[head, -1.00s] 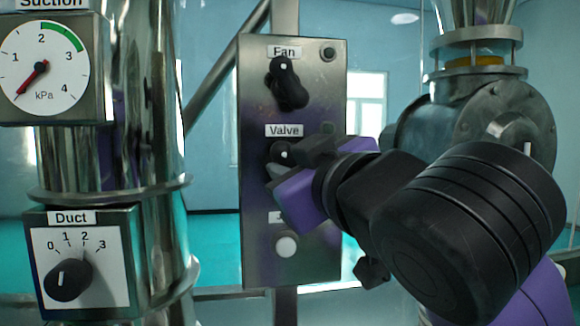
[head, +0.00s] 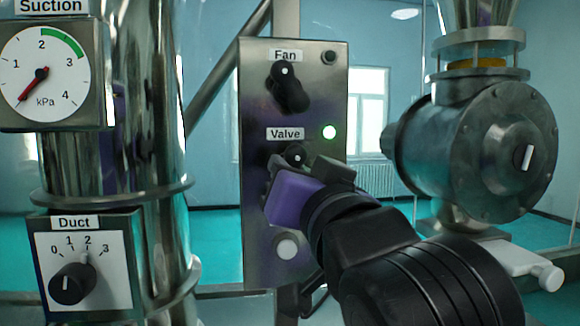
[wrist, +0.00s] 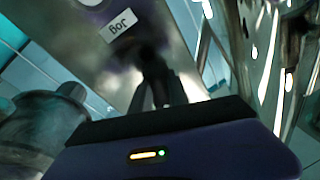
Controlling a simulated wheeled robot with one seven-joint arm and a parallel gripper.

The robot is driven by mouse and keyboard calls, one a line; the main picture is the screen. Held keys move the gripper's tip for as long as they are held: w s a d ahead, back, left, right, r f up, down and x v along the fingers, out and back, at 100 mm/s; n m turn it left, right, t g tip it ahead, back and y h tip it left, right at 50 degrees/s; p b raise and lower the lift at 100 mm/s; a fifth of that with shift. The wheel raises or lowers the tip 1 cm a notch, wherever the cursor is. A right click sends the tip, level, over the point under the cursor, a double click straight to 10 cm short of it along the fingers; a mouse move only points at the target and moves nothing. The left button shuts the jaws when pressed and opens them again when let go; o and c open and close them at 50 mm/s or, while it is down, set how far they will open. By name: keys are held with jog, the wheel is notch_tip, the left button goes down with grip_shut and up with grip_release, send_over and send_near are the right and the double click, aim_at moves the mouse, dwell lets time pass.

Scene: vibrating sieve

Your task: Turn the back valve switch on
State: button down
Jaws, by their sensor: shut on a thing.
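The valve switch (head: 297,154) is a black knob under the "Valve" label on the metal control panel (head: 262,218). The fingers and the purple gripper body hide part of the knob. In the wrist view, the panel appears rotated with its "Jog" label (wrist: 118,26), and the knob itself cannot be made out.
Above is the fan switch (head: 288,88), with a dark lamp (head: 328,57). A white button (head: 287,248) sits below my gripper. The duct dial (head: 72,283) and suction gauge (head: 43,76) are left. A round metal valve housing (head: 490,160) stands right.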

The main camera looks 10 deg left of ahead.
jog(key=shift+m+h, duration=0.3)
jog(key=shift+m, duration=1)
jog(key=shift+t, duration=0.3)
jog(key=c, duration=1.3)
grip_release()
jog(key=shift+s, duration=0.15)
jog(key=v, duration=0.7)
jog(key=shift+s+d+b, duration=0.2)
jog(key=shift+s+b, duration=0.05)
jog(key=shift+b, duration=0.15)
